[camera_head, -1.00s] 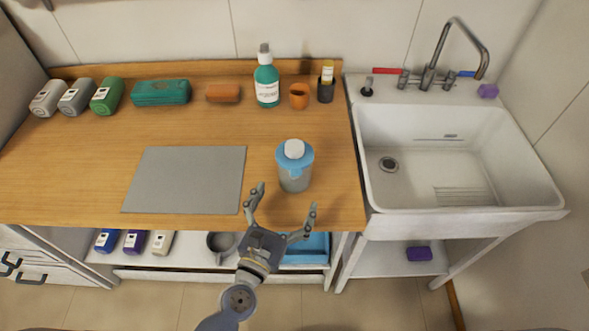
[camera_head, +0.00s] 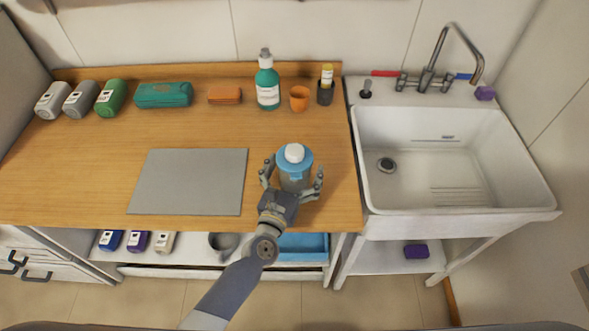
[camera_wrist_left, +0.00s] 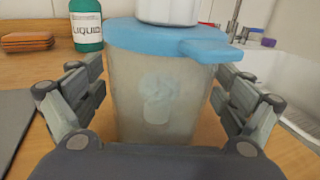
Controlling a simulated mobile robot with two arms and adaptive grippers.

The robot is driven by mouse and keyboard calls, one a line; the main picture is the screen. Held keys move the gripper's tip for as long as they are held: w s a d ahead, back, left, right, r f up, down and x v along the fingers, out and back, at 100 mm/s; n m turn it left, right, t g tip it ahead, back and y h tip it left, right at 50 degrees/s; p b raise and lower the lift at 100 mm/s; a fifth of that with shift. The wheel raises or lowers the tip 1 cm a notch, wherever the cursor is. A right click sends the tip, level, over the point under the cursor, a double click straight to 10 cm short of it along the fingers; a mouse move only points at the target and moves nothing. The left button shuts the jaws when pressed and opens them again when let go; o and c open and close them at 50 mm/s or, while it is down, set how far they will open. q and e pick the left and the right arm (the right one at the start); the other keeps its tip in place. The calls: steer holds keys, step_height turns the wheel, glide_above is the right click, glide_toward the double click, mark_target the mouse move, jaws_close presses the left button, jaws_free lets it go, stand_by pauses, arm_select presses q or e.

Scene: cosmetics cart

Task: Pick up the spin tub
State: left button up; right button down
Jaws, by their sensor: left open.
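The spin tub (camera_head: 295,161) is a translucent grey container with a blue lid and a white knob. It stands upright on the wooden counter, right of the grey mat. My left gripper (camera_head: 291,180) is open, with one finger on each side of the tub. In the left wrist view the tub (camera_wrist_left: 160,95) fills the middle between the open fingers of the gripper (camera_wrist_left: 158,110). A gap shows beside both fingers. The tub's base is hidden behind the gripper's palm. My right gripper is not in view.
The grey mat (camera_head: 188,181) lies left of the tub. A teal pump bottle (camera_head: 267,82), an orange cup (camera_head: 299,98) and a dark holder (camera_head: 325,92) stand behind it. The white sink (camera_head: 455,160) is to the right. Counter around the tub is clear.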

arm_select(q)
steer(key=shift+w+d, duration=0.1)
steer(key=shift+w, duration=0.2)
steer(key=shift+s, duration=0.1)
steer(key=shift+c, duration=0.6)
steer(key=c, duration=1.3)
steer(key=shift+r, duration=0.1)
